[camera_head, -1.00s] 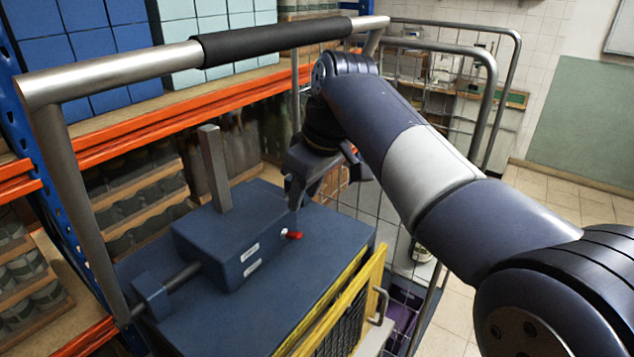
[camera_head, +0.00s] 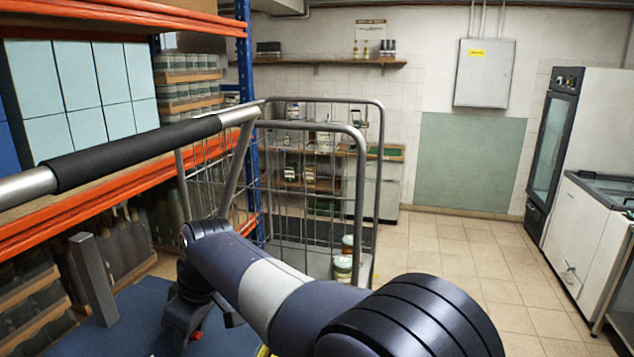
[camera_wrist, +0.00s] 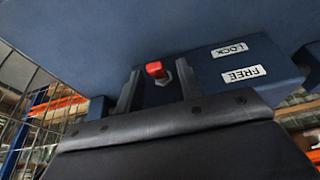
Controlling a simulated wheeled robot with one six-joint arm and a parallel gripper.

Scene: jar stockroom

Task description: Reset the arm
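My gripper (camera_head: 206,326) is at the lower left of the head view, low over a blue deck (camera_head: 135,315). In the wrist view my gripper (camera_wrist: 157,90) has its two dark fingers apart, with nothing held between them. A red-tipped lever (camera_wrist: 155,70) on a blue housing (camera_wrist: 215,70) shows in the gap between the fingers. I cannot tell whether a finger touches it. The housing carries a LOCK label (camera_wrist: 229,50) and a FREE label (camera_wrist: 243,75). The red tip (camera_head: 196,335) also shows in the head view. My arm stretches out from the lower right.
A metal push bar (camera_head: 140,152) crosses the left. A wire cage trolley (camera_head: 361,200) with jars (camera_head: 342,268) stands beyond my arm. Orange-beamed shelving (camera_head: 120,195) fills the left side. Tiled floor (camera_head: 450,255) is clear to the right, before a fridge (camera_head: 555,150) and a chest freezer (camera_head: 590,230).

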